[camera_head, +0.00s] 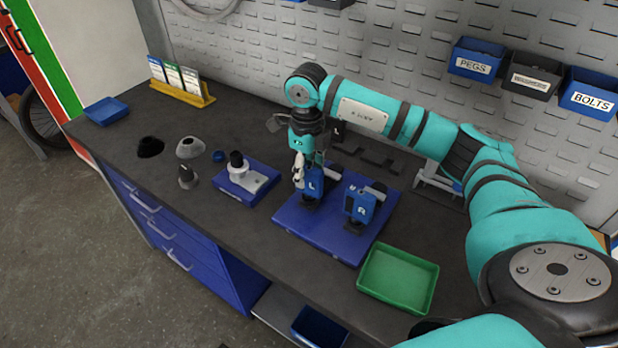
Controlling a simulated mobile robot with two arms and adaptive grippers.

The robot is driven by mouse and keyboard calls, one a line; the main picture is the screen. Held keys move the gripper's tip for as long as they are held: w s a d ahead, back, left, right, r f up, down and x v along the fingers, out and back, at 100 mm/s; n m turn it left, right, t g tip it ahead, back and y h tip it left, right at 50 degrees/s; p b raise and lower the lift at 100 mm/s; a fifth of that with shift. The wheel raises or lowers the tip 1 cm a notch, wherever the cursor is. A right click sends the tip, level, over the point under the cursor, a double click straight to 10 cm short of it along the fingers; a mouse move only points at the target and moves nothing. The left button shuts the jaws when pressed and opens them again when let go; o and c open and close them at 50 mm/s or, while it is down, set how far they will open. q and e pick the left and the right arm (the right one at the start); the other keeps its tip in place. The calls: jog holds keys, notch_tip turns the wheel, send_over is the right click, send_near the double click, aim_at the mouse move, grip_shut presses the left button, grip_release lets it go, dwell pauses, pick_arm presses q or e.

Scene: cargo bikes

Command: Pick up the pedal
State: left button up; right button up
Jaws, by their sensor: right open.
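A blue block marked R (360,207), with dark parts above and below it, stands on a blue board (330,245) on the workbench. A similar blue block marked L (312,183) stands to its left on the same board. These look like the pedals, but I cannot tell their exact shape. My right arm reaches in from the right, and my right gripper (299,176) points down at the L block. It is open; its fingers partly overlap the L block in view, and I cannot tell whether they touch it. My left gripper is not in view.
A green tray (398,279) lies right of the board. A smaller blue base (246,190) with a black-topped part stands left, near several dark and grey cones. A blue tray (106,111) and a yellow card holder (181,92) sit at the far left. Bins hang on the back wall.

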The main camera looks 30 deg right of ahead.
aim_at(309, 186)
jog(key=shift+f, duration=0.3)
jog(key=f+p, duration=0.2)
jog(key=f, duration=0.1)
jog(key=shift+s+d+f, duration=0.15)
jog(key=shift+s+f, duration=0.05)
jog(key=shift+f, duration=0.6)
grip_shut()
